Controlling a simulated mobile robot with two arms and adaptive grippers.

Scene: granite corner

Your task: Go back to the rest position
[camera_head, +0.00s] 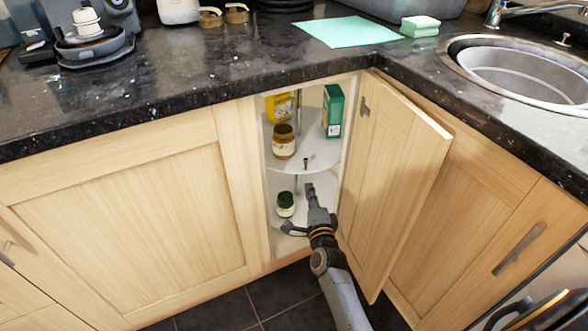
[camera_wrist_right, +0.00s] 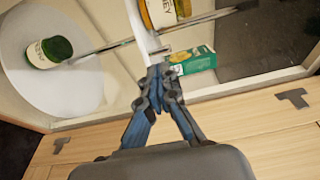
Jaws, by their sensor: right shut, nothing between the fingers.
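My right gripper (camera_head: 309,190) reaches up from the bottom of the head view to the opening of the corner cabinet, in front of its lower shelf. In the right wrist view my right gripper (camera_wrist_right: 158,72) has its fingers shut together with nothing between them. The cabinet door (camera_head: 400,180) stands open to the right of my right arm. My left gripper does not show in either view.
The cabinet's round upper shelf (camera_head: 290,166) holds a honey jar (camera_head: 284,141), a green box (camera_head: 333,110) and a yellow package (camera_head: 279,107). A green-lidded jar (camera_head: 286,204) stands on the lower shelf. The dark countertop (camera_head: 215,75) overhangs the cabinet. A sink (camera_head: 525,72) is at right.

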